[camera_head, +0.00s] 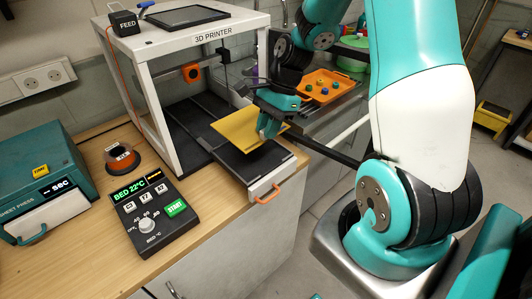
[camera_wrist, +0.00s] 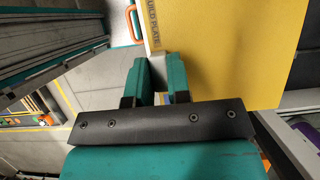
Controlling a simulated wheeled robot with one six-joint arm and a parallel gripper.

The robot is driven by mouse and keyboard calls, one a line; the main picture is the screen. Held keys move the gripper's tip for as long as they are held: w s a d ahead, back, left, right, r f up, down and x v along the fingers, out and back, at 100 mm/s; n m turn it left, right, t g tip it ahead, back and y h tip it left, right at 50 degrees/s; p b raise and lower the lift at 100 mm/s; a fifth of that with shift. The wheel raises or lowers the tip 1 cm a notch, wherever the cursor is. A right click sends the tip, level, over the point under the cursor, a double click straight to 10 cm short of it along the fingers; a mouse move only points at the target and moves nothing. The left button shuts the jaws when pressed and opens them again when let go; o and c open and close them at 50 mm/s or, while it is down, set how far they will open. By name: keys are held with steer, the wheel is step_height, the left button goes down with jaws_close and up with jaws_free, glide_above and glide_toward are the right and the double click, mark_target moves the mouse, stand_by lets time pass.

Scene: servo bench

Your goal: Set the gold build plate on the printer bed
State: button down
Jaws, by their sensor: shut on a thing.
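The gold build plate (camera_head: 238,128) is in my gripper (camera_head: 266,125), held by its right-hand edge in the head view. In the wrist view the yellow plate (camera_wrist: 225,45) bears the words "BUILD PLATE", and the teal fingers of my gripper (camera_wrist: 158,82) close at its edge. The dark printer bed (camera_head: 260,172) is slid out at the front of the white 3D printer (camera_head: 205,40). The plate is over the bed's rear part, looking slightly raised; the exact gap cannot be told. The plate hides part of the bed.
An orange handle (camera_head: 267,194) is on the bed's front. A control box (camera_head: 148,215) with a knob and green START button stands left of the bed. A teal sheet press (camera_head: 45,170) is farther left. An orange tray (camera_head: 326,86) with small coloured pieces lies behind my gripper.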

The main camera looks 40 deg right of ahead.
mark_target(264, 167)
step_height(264, 167, down, 9)
steer(key=shift+f+p, duration=0.1)
steer(key=shift+p, duration=0.2)
steer(key=c, duration=1.1)
jaws_free()
